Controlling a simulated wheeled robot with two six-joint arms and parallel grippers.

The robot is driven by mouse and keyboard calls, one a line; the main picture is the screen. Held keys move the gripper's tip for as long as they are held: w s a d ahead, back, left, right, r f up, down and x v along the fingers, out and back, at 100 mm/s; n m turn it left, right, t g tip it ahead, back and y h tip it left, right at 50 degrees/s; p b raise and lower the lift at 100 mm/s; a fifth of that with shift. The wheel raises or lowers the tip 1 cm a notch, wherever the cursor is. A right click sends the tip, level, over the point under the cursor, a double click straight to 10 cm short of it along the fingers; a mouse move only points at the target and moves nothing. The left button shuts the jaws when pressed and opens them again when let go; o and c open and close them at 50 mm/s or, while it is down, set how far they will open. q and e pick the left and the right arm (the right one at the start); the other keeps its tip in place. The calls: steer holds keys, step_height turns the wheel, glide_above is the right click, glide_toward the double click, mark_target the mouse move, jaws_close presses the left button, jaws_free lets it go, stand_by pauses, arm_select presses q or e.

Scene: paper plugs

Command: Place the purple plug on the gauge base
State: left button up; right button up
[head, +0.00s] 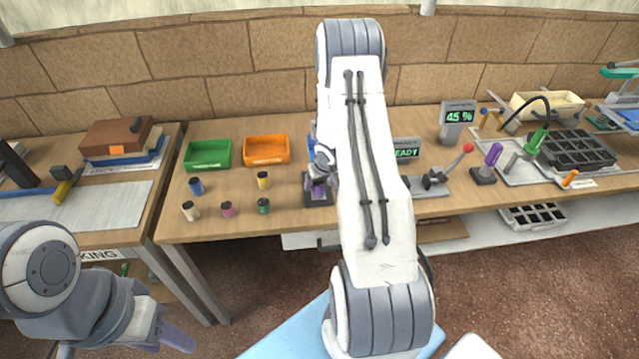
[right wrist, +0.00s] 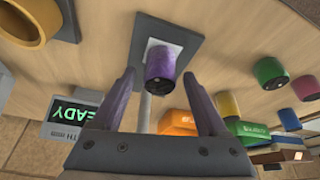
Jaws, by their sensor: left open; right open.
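The purple plug (right wrist: 163,66) stands on the white square of the dark gauge base (right wrist: 189,32) in the right wrist view. My right gripper (right wrist: 158,78) is open, with one finger on each side of the plug and a visible gap to each. In the head view, the gauge base (head: 318,203) is at the middle of the bench, under my right gripper (head: 320,184), which hides most of the plug. My left gripper (head: 172,336) is at the lower left of the head view, away from the bench and empty.
Several coloured plugs, including a blue one (head: 196,186) and a yellow one (head: 263,180), stand left of the base. A green bin (head: 208,155) and an orange bin (head: 266,150) sit behind them. A lever press (head: 437,178) and READY display (head: 406,149) are to the right.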

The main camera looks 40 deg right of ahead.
steer(key=p+v, duration=0.5)
steer(key=v, duration=0.7)
steer(key=s+a+r+n, duration=0.1)
steer(key=a+r+n, duration=0.1)
steer(key=a+r, duration=0.6)
steer(key=s+a+r+n, duration=0.15)
steer(key=a+r, duration=0.25)
steer(key=a, duration=0.8)
steer(key=s+a+r+n+g+y, duration=0.1)
steer(key=s+a+r+n+g, duration=0.1)
steer(key=s+a, duration=0.6)
steer(key=s+a+r+n+g+y, duration=0.1)
steer(key=s+a+r+n, duration=0.4)
steer(key=s, duration=0.8)
steer(key=a+g, duration=0.1)
steer(key=a, duration=0.2)
steer(key=shift+a, duration=0.3)
steer(key=shift+f, duration=0.1)
